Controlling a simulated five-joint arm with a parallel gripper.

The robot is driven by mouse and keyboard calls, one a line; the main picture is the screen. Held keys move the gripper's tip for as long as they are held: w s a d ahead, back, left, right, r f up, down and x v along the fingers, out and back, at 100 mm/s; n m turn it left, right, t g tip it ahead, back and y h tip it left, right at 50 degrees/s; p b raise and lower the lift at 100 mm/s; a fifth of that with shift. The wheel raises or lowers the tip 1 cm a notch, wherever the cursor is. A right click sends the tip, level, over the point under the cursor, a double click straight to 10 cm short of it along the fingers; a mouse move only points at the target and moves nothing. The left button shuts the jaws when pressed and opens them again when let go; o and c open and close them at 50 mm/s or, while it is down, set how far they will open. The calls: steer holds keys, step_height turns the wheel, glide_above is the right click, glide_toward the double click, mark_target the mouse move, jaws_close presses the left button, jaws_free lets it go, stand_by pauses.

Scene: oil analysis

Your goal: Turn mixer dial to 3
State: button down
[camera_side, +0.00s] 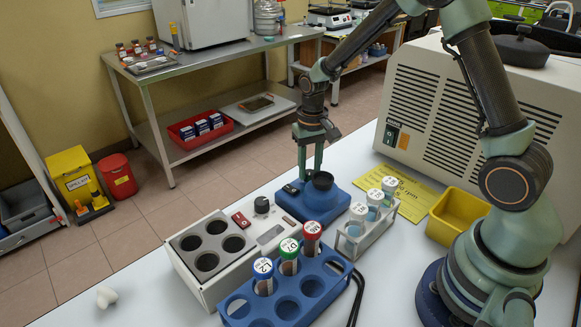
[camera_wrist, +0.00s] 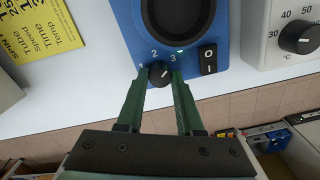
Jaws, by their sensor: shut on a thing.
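The blue mixer (camera_side: 312,206) stands on the white bench, with a black round cup (camera_side: 322,181) on top. In the wrist view the mixer (camera_wrist: 222,30) shows the numbers 1, 2 and 3 in an arc around a small black dial (camera_wrist: 160,75). A light mark on the dial seems to point up and right, but it is too small to read surely. My gripper (camera_wrist: 159,70) is shut on the dial, one green finger on each side. In the side view my gripper (camera_side: 306,176) reaches down to the mixer from above, and the dial is hidden.
A heating block (camera_side: 205,262) with its own dial stands left of the mixer. A blue rack (camera_side: 285,300) of capped tubes is in front, a white tube rack (camera_side: 362,232) at right. A black rocker switch (camera_wrist: 208,58) is beside the dial. A yellow bin (camera_side: 455,215) stands farther right.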

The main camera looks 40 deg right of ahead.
mark_target(309, 171)
steer(key=shift+m, duration=0.8)
steer(key=c, duration=0.8)
jaws_free()
steer(key=shift+c, duration=0.2)
step_height(309, 171, up, 12)
steer(key=shift+r, duration=0.15)
